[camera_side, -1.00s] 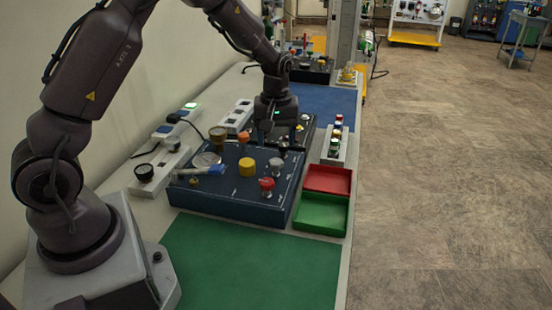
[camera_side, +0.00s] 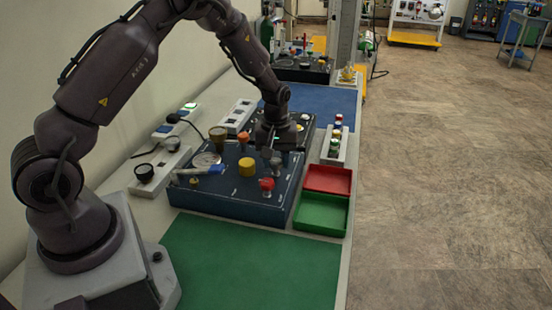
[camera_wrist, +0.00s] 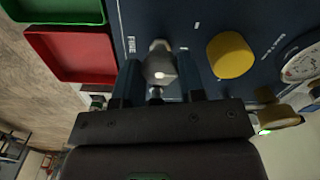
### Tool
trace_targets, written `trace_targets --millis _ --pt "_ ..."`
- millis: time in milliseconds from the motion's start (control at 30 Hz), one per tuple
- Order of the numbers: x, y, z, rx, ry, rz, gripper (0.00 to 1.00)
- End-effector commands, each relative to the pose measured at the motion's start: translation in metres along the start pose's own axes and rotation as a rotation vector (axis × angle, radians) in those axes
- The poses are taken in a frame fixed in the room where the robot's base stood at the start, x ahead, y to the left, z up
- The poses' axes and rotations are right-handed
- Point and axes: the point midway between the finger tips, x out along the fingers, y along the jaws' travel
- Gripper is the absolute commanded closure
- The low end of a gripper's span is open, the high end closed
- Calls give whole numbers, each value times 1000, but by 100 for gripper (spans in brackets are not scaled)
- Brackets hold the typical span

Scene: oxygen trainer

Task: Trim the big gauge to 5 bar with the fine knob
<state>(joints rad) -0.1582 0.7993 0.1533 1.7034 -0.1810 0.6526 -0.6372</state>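The fine knob (camera_wrist: 159,68) is grey and lobed, beside a white FINE label on the dark blue panel (camera_wrist: 205,25). In the wrist view my gripper (camera_wrist: 158,76) has its two fingers on either side of this knob, with a visible gap at each. It is open, over the knob. In the side view my gripper (camera_side: 272,150) points down, and the knob (camera_side: 276,170) shows just below it, partly covered. The big gauge (camera_wrist: 303,62) has a white dial, cut off at the right edge. It also shows in the side view (camera_side: 206,160), but its reading is too small to tell.
A yellow knob (camera_side: 247,167) and a red knob (camera_side: 267,184) stand close by on the panel. A red tray (camera_side: 327,180) and a green tray (camera_side: 321,214) lie to its right. The green mat (camera_side: 250,265) is clear.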

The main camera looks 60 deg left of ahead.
Motion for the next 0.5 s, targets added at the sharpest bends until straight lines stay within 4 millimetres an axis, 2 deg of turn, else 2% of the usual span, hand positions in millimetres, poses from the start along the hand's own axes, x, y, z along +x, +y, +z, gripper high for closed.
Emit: trace_targets --millis 267,500 --pt "0 0 0 30 0 0 87" --pt "0 0 0 154 -1 1 87"
